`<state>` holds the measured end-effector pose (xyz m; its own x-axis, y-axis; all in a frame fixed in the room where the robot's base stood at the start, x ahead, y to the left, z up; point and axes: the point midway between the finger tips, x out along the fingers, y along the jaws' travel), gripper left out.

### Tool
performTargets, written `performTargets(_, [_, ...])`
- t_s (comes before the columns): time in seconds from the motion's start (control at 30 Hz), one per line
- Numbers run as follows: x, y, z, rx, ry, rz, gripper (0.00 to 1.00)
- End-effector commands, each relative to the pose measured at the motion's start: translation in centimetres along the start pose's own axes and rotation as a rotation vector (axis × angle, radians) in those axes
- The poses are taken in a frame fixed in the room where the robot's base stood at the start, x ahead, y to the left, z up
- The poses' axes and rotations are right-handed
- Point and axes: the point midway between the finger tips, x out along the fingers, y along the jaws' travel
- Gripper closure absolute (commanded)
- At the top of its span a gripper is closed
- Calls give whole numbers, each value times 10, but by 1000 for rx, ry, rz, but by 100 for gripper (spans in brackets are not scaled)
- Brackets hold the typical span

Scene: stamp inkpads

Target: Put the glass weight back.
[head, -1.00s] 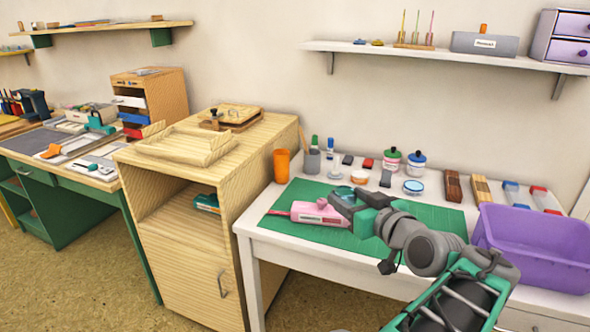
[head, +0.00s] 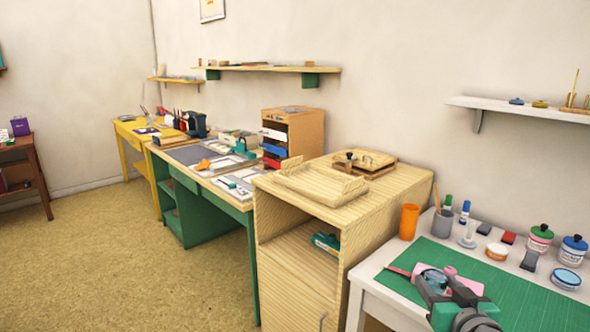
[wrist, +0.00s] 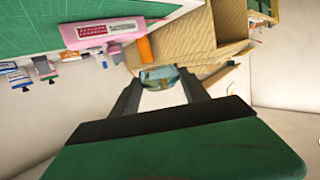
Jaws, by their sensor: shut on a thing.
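My gripper (wrist: 160,90) is shut on the glass weight (wrist: 160,77), a clear, rounded piece with bluish and brown tints held between the two fingertips in the wrist view. In the head view my gripper (head: 436,282) is over the green cutting mat on the white table, in front of a pink item. The weight is small there and hard to make out against the gripper.
An orange cup (head: 409,221), a grey pen cup (head: 442,223) and several ink jars line the back of the white table. A wooden cabinet (head: 390,205) with trays on top stands to its left, then a green desk (head: 205,215). Open floor lies in front.

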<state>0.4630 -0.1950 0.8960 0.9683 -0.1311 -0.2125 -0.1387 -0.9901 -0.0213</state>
Motion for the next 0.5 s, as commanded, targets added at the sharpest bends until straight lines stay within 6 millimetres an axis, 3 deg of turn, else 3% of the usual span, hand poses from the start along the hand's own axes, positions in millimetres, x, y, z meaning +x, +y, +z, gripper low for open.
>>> performTargets(0.03, [5, -22, -1, -12, -1, -46, 100])
performTargets(0.2, [14, -92, -5, -52, 2, -196, 100])
performTargets(0.3, [15, -127, -9, -76, 8, -272, 100])
performTargets(0.5, [12, -178, -10, -103, 11, -382, 100])
